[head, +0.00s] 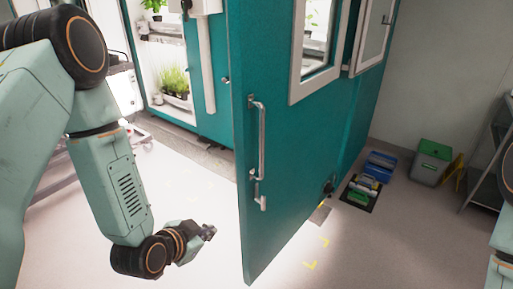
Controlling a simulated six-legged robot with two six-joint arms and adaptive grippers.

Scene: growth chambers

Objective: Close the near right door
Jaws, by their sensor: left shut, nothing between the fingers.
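A large teal door (280,130) stands swung open in the middle of the head view, with its free edge toward me. It has a vertical metal handle (257,140) near that edge and a pale-framed window (317,45) higher up. My left gripper (209,232) is shut and empty, low and to the left of the door's free edge, apart from the handle in the picture. My right gripper is not in view; only a piece of my right arm shows at the right edge.
A lit chamber with potted plants (174,82) shows left of the door. Several blue and green cases (375,170), a grey bin with a green lid (432,160) and a metal rack (490,165) stand at the right. The floor (340,250) in front is clear, with yellow marks.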

